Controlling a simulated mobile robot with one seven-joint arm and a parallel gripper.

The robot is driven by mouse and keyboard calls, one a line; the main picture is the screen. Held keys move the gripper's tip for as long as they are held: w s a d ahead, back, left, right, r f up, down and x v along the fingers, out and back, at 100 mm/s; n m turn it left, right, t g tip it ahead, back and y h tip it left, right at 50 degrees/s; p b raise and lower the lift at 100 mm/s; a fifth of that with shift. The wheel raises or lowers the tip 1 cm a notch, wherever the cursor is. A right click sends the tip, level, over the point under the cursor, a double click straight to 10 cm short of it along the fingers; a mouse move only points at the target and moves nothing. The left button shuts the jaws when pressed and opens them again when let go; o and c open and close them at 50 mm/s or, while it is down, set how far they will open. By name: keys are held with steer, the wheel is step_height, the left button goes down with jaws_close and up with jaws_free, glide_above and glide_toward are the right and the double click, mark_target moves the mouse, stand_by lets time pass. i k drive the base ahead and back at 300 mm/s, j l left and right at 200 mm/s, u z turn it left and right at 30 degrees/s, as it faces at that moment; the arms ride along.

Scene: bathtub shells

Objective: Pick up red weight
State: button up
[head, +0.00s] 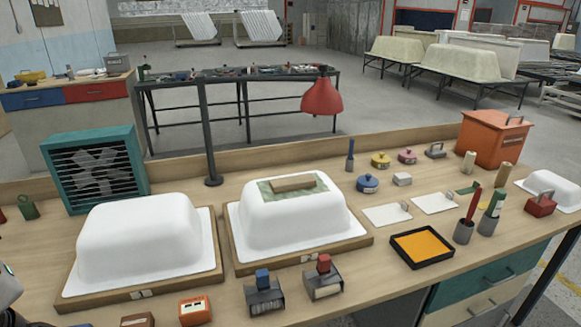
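A red block with a handle on top, which looks like the red weight (540,205), stands on the right part of the workbench (400,292), just in front of a small white shell. Another small red thing (2,216) is cut off by the left edge, so I cannot tell its shape. A green weight-like piece with a loop (27,208) stands beside it. A white and dark part of my arm shows at the lower left edge. My gripper is not in view.
Two large white tub shells (142,240) (292,220) on wooden boards fill the left and middle. A teal fan (95,165), red lamp (322,97), orange box (494,138), yellow paint tray (422,247) and tool cups (464,232) crowd the bench. The right front corner is fairly clear.

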mark_target(540, 206)
steer(key=z, duration=1.35)
